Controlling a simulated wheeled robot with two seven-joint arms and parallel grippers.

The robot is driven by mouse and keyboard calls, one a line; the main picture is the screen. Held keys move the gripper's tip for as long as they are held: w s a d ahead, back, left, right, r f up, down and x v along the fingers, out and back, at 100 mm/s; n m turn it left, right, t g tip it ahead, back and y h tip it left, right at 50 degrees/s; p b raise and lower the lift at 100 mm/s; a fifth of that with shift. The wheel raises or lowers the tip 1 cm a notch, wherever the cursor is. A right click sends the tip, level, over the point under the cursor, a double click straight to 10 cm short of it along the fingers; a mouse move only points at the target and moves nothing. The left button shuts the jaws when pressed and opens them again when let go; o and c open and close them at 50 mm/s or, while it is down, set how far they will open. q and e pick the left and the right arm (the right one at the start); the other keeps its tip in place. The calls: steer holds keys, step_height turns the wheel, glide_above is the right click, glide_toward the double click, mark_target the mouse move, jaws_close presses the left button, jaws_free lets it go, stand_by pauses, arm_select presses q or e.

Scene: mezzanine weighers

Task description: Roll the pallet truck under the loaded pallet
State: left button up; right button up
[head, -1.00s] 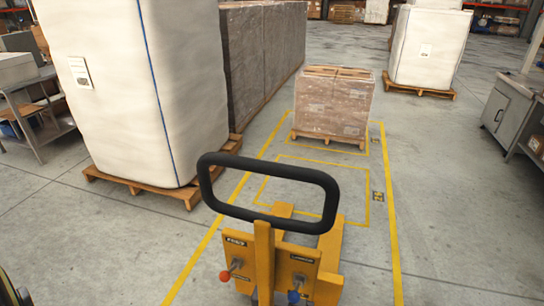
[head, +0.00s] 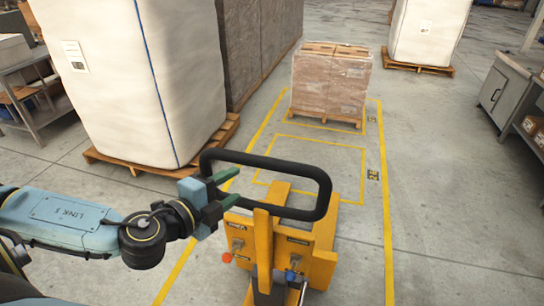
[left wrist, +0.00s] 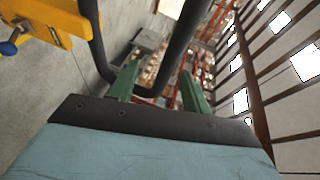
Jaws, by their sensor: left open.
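The yellow pallet truck (head: 264,235) stands in front of me, its black loop handle (head: 323,190) facing me. Its forks point away from me, toward the loaded pallet (head: 325,121), which carries wrapped brown cartons (head: 331,82). A gap of bare floor separates the forks from the pallet. My left gripper (head: 230,187) is open at the left side of the handle. In the left wrist view, the black handle bar (left wrist: 181,45) runs between and beyond the green fingers (left wrist: 158,87); I cannot tell if they touch it. My right gripper is out of view.
A tall white wrapped load (head: 125,80) on a wooden pallet (head: 135,168) stands close on the left, with grey wrapped stacks (head: 250,50) behind it. Yellow floor lines (head: 386,200) frame the lane. A grey cabinet (head: 498,95) stands right. Floor right of the lane is clear.

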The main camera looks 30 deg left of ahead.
mark_target(272, 161)
arm_select(q)
steer(key=w+d+m+h+p, duration=0.1)
steer(key=w+d+p, duration=0.1)
steer(key=w, duration=1)
steer(key=shift+d, duration=0.65)
jaws_close()
